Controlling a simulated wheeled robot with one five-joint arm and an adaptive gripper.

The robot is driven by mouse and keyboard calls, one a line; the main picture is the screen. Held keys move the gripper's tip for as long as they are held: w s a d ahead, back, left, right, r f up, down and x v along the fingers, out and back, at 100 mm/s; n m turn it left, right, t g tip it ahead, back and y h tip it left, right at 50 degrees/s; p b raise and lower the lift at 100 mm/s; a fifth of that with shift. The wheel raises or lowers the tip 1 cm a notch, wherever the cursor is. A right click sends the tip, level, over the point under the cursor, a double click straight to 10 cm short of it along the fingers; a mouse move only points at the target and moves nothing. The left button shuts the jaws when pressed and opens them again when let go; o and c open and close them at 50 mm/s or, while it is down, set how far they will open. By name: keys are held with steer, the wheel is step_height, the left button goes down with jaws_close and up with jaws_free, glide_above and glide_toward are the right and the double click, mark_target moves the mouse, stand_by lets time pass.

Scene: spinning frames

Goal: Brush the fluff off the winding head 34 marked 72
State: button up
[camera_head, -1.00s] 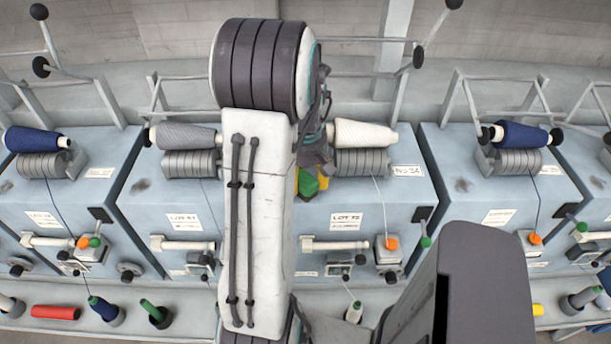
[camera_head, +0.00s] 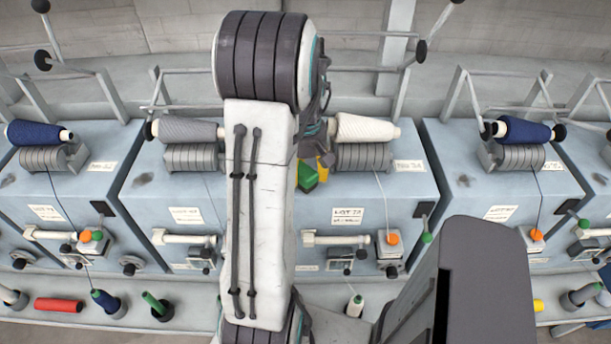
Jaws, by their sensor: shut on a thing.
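The winding head with the plate No 34 (camera_head: 409,166) and the label LOT 72 (camera_head: 347,216) stands right of my arm. A white yarn cone (camera_head: 365,129) lies on its ribbed grey drum (camera_head: 363,157). My gripper (camera_head: 314,152) is beside the left end of this drum, partly hidden behind my arm. It is shut on a small green and yellow thing (camera_head: 307,177), perhaps a brush, which hangs below it over the head's front edge. I cannot tell whether it touches the drum. No fluff can be made out.
A head with a grey cone (camera_head: 188,130) stands to the left, partly behind my arm. Heads with blue cones stand at far left (camera_head: 38,132) and right (camera_head: 522,131). Thin metal frames rise behind them. A shelf with several bobbins (camera_head: 355,306) runs along the front.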

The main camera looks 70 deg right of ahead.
steer(key=shift+w+d+p, duration=0.2)
steer(key=shift+w+d, duration=0.05)
steer(key=shift+d, duration=0.45)
steer(key=shift+w+d+p, duration=0.2)
steer(key=shift+d+p, duration=0.05)
steer(key=shift+d, duration=0.45)
steer(key=shift+w+d+p, duration=0.2)
steer(key=shift+w+d, duration=0.05)
steer(key=shift+d, duration=0.45)
steer(key=shift+f, duration=0.1)
steer(key=shift+s+a+b, duration=0.3)
steer(key=shift+a+b, duration=0.15)
steer(key=shift+a, duration=0.4)
steer(key=shift+s+a+b, duration=0.3)
steer(key=shift+a+b, duration=0.1)
steer(key=shift+a, duration=0.45)
steer(key=shift+s+a+f+b, duration=0.1)
steer(key=shift+s+a+b, duration=0.15)
steer(key=shift+a, duration=0.35)
steer(key=shift+s+a+b, duration=0.1)
steer(key=shift+a+b, duration=0.2)
steer(key=shift+a, duration=0.25)
steer(key=shift+s+a+f+b, duration=0.1)
steer(key=shift+s+a+b, duration=0.15)
steer(key=shift+a, duration=0.35)
steer(key=shift+d+r+p, duration=0.1)
steer(key=shift+r+p, duration=2.3)
steer(key=shift+r, duration=0.75)
steer(key=shift+w+r, duration=0.1)
